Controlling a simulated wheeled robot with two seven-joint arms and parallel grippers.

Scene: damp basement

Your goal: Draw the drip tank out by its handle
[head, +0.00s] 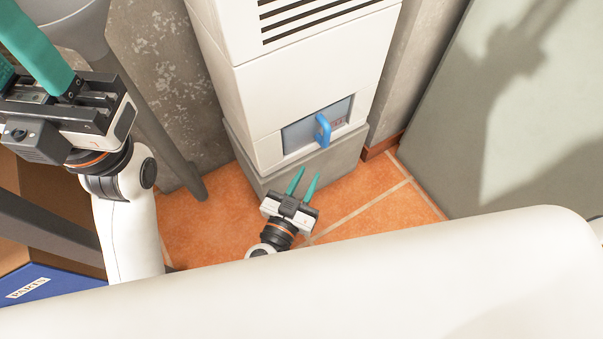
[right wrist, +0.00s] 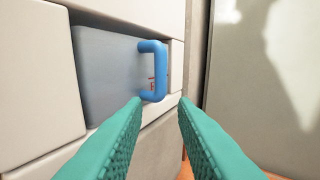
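The drip tank (head: 300,133) is a grey, translucent-looking box seated in a recess low in the white dehumidifier cabinet (head: 300,85). Its blue handle (head: 323,130) stands out from the tank's front. In the right wrist view the tank (right wrist: 108,75) fills the recess and the handle (right wrist: 158,70) is just beyond my fingertips. My right gripper (head: 304,177) is open and empty, with green fingers pointing at the handle from below and in front, apart from it. My left gripper (head: 38,50) is at the upper left, far from the tank; its fingers are partly cut off by the frame edge.
The cabinet stands on a grey plinth (head: 345,162) on orange floor tiles (head: 215,222). A grey panel (head: 520,110) stands at the right. A blue box labelled PARTS (head: 50,285) is at the lower left. A grey pipe (head: 165,130) stands left of the cabinet.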

